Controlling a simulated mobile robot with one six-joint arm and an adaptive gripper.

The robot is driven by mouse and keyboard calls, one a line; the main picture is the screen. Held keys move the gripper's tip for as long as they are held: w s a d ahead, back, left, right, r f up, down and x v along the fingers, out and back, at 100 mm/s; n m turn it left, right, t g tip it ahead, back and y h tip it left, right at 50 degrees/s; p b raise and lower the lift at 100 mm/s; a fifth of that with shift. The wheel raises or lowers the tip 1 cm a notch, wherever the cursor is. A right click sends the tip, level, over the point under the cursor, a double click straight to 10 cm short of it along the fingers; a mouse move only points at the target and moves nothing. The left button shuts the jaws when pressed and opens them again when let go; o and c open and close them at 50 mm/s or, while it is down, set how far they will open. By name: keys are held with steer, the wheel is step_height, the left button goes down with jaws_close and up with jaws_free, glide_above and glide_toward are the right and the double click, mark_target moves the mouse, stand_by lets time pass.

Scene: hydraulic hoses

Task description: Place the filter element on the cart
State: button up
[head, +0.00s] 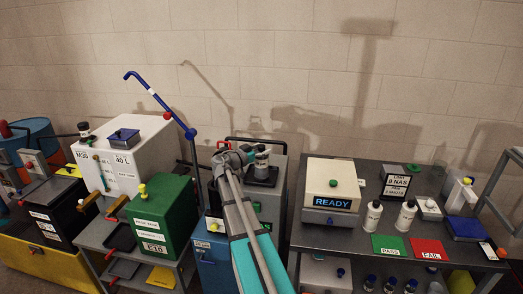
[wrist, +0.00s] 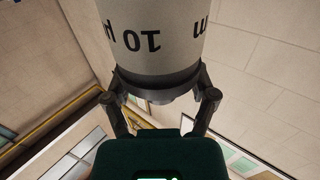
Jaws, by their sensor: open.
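The filter element (wrist: 155,38) is a pale grey cylinder with a dark end cap, printed "10" and partly cut-off letters. In the wrist view its capped end sits between the two fingers of my gripper (wrist: 159,97). The jaws are open, and I cannot tell whether either finger touches it. In the head view a small pale cylinder with a dark top (head: 262,161) stands by my gripper (head: 247,155), above a black tray (head: 264,180). That tray is on a grey unit with a black handle (head: 276,208), which looks like the cart. My arm hides part of it.
A bench at right (head: 350,240) holds a READY box (head: 331,190), bottles (head: 372,215), and green PASS and red FAIL mats (head: 388,246).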

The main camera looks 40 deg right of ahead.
steer(key=a, duration=1.2)
steer(key=shift+s, duration=0.2)
stand_by(0.5)
steer(key=s+a+f+n+y, duration=0.4)
steer(key=a+f+y, duration=0.1)
steer(key=a+f, duration=0.2)
steer(key=s+a+f+n+y, duration=0.5)
steer(key=a+f, duration=0.2)
steer(key=s+a+f+n+y, duration=0.2)
steer(key=s+a+n+y, duration=0.1)
steer(key=a, duration=0.5)
steer(key=s+a+f+n+y, duration=0.2)
steer(key=s+a+n+y, duration=0.2)
steer(key=a, duration=0.5)
steer(key=shift+s+a+f+n+g+y, duration=0.3)
steer(key=shift+n+y, duration=0.2)
steer(key=shift+n, duration=0.3)
